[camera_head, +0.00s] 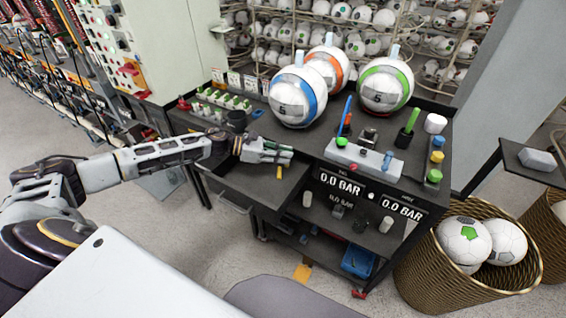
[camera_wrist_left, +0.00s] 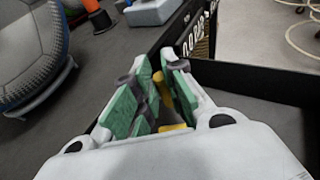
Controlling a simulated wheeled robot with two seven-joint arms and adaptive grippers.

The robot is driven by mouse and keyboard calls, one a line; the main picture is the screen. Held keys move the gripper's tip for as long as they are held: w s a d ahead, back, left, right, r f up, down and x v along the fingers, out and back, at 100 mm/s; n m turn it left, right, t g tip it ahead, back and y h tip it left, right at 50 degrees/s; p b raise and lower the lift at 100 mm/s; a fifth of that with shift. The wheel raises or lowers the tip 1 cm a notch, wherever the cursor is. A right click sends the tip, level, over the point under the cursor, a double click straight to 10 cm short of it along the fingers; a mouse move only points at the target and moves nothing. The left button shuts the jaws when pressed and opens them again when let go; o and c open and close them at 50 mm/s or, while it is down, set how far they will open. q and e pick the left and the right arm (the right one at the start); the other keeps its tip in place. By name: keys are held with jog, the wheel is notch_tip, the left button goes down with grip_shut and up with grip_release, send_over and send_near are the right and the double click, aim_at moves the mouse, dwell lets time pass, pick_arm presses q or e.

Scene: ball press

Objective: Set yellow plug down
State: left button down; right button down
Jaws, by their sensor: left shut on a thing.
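My left gripper (camera_head: 286,155) reaches in from the left over the open drawer (camera_head: 228,182) of the dark workbench. In the left wrist view its green-padded fingers (camera_wrist_left: 160,75) are close together, shut on the yellow plug (camera_wrist_left: 166,102). The plug is a small yellow piece, partly hidden between the fingers. In the head view the yellow plug (camera_head: 280,172) shows as a short yellow end hanging just below the fingertips. I cannot tell whether it touches the drawer floor. My right gripper is not in view.
Three balls with blue (camera_head: 298,97), orange (camera_head: 331,65) and green (camera_head: 385,86) bands stand on the bench. A grey device (camera_head: 362,158) sits near the bench's front edge. A wicker basket (camera_head: 440,270) of balls stands at right. The drawer floor looks mostly clear.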

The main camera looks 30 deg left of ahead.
pick_arm(q)
jog(key=shift+f, duration=1.75)
jog(key=shift+f, duration=0.25)
jog(key=c, duration=1.5)
grip_release()
jog(key=shift+r+p, duration=0.25)
jog(key=shift+p, duration=0.05)
